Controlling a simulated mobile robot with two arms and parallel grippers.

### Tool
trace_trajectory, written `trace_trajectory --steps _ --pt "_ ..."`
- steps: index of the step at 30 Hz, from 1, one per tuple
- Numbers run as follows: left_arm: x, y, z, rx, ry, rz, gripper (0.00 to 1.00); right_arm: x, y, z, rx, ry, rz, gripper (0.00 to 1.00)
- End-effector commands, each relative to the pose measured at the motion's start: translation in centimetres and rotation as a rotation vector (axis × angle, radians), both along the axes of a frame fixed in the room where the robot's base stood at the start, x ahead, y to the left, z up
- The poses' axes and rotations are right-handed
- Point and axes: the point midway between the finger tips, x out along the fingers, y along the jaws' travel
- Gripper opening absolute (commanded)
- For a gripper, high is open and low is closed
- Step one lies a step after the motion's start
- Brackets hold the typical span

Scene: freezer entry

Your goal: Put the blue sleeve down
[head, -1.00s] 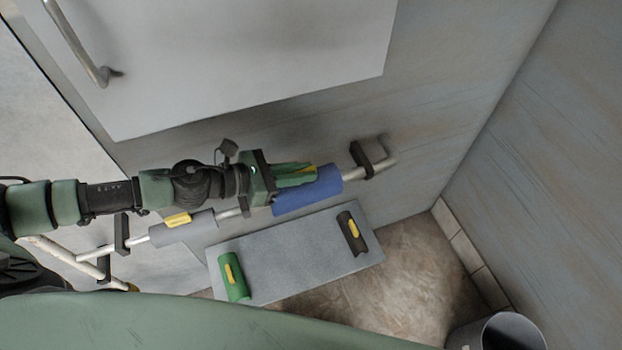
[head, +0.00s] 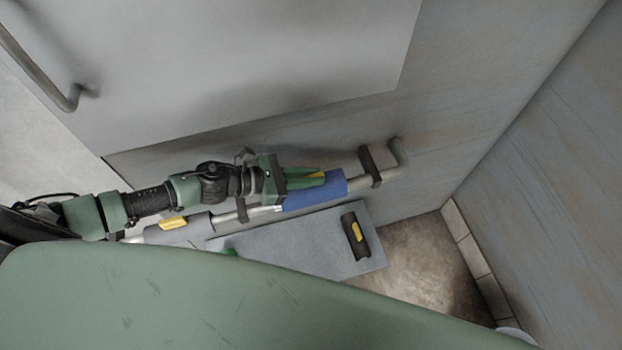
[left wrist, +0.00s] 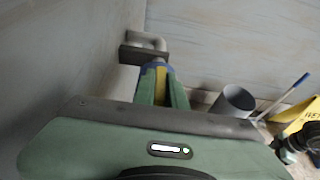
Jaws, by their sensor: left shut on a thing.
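The blue sleeve (head: 315,194) sits on the pale rail (head: 354,180) along the wall, left of its right-hand bracket. My left gripper (head: 322,175) is shut on the sleeve's yellow grip, its green fingers lying along the top of the sleeve. In the left wrist view the fingers (left wrist: 162,88) have the yellow grip (left wrist: 160,82) between them, and only a little blue shows at their tips. The sleeve's underside is hidden.
A grey board (head: 290,243) below the rail bears a black sleeve (head: 355,240) and a green sleeve (head: 229,252), mostly hidden by my body. A grey sleeve (head: 180,229) is on the rail's left part. A grey bin (left wrist: 234,102) and a yellow sign (left wrist: 298,116) stand at right.

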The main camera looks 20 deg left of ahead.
Motion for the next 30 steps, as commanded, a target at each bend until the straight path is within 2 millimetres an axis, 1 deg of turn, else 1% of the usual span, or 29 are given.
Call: trace_trajectory --steps 1,3,5,12,25,29,30 --pt "0.0 0.0 -0.8 -0.002 0.003 0.004 0.0 0.0 0.0 0.0 0.0 0.0 0.0 0.36" --pt "0.0 0.0 -1.5 -0.001 0.002 0.002 0.0 0.0 0.0 0.1 0.0 -0.001 0.0 0.36" --pt "0.0 0.0 -1.8 -0.002 0.001 0.002 0.0 0.0 0.0 0.1 0.0 -0.001 0.0 0.36" --pt "0.0 0.0 -1.8 -0.001 -0.001 0.001 0.0 -0.2 0.0 0.0 0.001 0.002 0.0 0.36" --pt "0.0 0.0 -3.1 0.0 -0.001 0.0 0.0 -0.1 0.0 -1.4 0.001 0.002 -0.001 0.36" --pt "0.0 0.0 -3.0 0.0 -0.001 0.0 0.0 -0.1 0.0 -1.3 0.001 0.001 -0.001 0.36" --pt "0.0 0.0 -3.0 0.001 -0.001 0.001 0.2 -0.1 0.0 -1.3 0.001 0.001 -0.001 0.36"
